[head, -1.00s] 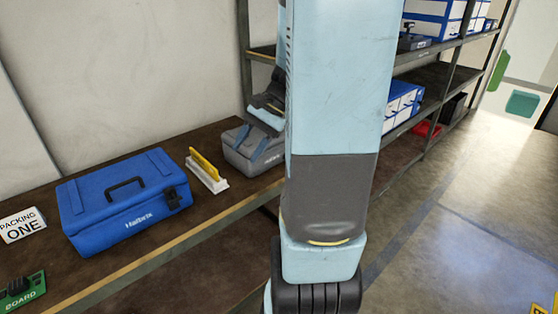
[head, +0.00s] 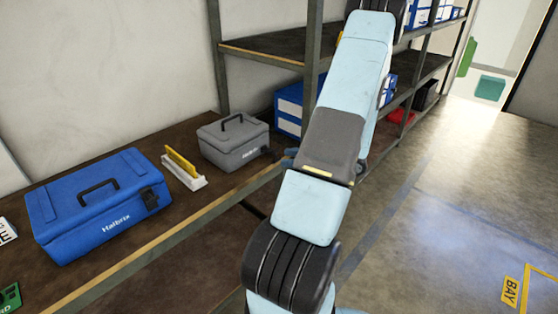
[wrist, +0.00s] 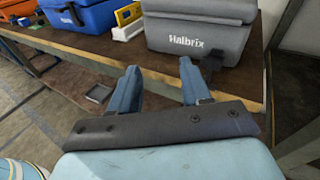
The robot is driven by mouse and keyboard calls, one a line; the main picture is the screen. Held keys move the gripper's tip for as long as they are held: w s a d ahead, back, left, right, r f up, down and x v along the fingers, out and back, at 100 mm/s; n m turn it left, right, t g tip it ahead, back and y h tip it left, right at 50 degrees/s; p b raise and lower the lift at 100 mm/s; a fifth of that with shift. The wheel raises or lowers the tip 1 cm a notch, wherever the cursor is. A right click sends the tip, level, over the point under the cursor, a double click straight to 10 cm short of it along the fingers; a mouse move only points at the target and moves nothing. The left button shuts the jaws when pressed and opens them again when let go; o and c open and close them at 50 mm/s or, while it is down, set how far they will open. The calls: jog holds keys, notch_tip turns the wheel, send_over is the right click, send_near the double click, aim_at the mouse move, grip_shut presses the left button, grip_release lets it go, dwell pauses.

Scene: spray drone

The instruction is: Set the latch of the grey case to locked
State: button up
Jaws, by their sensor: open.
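The grey case (head: 233,145) stands on the bench with its lid shut and its handle on top. In the wrist view the grey case (wrist: 196,38) fills the top right, with its white label facing me. A dark part at its right front corner (head: 268,154) looks like the latch, but its setting is too small to tell. My gripper (wrist: 160,68) is open and empty, with its two blue fingers apart, pointing at the case's front near the bench edge. In the head view the gripper is mostly hidden behind my arm. I see no contact with the case.
A blue case (head: 98,205) with a dark latch stands to the left. A white holder with a yellow piece (head: 184,168) lies between the cases. Shelving (head: 262,52) with boxes stands behind and right. The floor to the right (head: 440,210) is clear.

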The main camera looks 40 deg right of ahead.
aim_at(278, 158)
jog(key=s+d+f+m+t+h, duration=0.4)
jog(key=d+f+m, duration=0.2)
jog(key=d+f, duration=0.1)
jog(key=x, duration=1.3)
jog(key=shift+w+a+f, duration=0.1)
jog(key=shift+a, duration=0.2)
